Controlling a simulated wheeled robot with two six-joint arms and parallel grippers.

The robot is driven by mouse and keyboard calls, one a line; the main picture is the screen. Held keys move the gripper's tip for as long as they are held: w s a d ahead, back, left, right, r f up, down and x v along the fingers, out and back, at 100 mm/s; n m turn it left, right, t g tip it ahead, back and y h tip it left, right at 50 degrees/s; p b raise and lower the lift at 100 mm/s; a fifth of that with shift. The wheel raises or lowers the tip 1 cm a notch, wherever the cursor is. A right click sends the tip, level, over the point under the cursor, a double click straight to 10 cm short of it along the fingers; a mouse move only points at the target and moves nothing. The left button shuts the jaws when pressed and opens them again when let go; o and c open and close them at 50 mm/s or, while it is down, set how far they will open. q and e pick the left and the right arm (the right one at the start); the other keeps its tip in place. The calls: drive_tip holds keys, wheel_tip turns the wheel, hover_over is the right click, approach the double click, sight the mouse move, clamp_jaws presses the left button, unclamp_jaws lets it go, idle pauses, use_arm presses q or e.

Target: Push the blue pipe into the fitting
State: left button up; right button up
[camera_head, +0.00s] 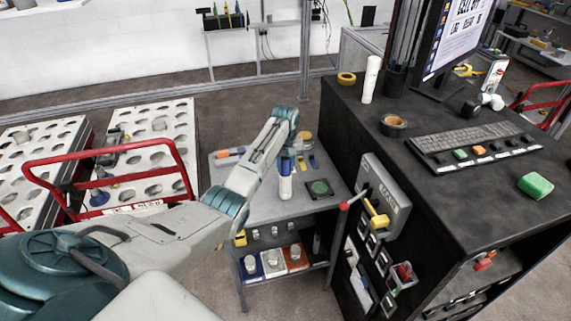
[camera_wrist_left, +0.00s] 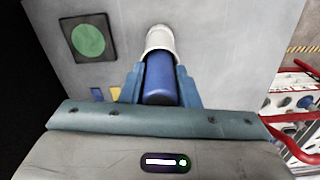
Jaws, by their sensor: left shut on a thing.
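My left gripper (camera_head: 287,158) is over the grey cart at the middle of the head view. It is shut on the blue pipe (camera_head: 286,166), with one finger on each side of it. In the left wrist view the blue pipe (camera_wrist_left: 160,78) lies between the two blue-grey fingers (camera_wrist_left: 159,85). The white fitting (camera_head: 285,188) stands on the cart top. The pipe's far end meets the opening of the white fitting (camera_wrist_left: 160,40), in line with it. How deep the pipe sits is hidden. My right gripper is not in view.
The grey cart (camera_head: 255,208) also carries a dark square pad with a green disc (camera_head: 319,188) and small tools. A black workbench (camera_head: 440,190) with a lever box (camera_head: 382,195) stands close on the right. A red-handled trolley (camera_head: 150,147) stands on the left.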

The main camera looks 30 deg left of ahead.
use_arm(q)
drive_tip(key=shift+f, duration=0.6)
drive_tip(key=o, duration=1)
drive_tip(key=shift+o, duration=0.2)
wheel_tip(320, 180, up, 10)
drive_tip(key=b, duration=0.4)
drive_tip(key=shift+f, duration=0.25)
drive_tip(key=shift+r, duration=0.65)
drive_tip(key=shift+f, duration=0.1)
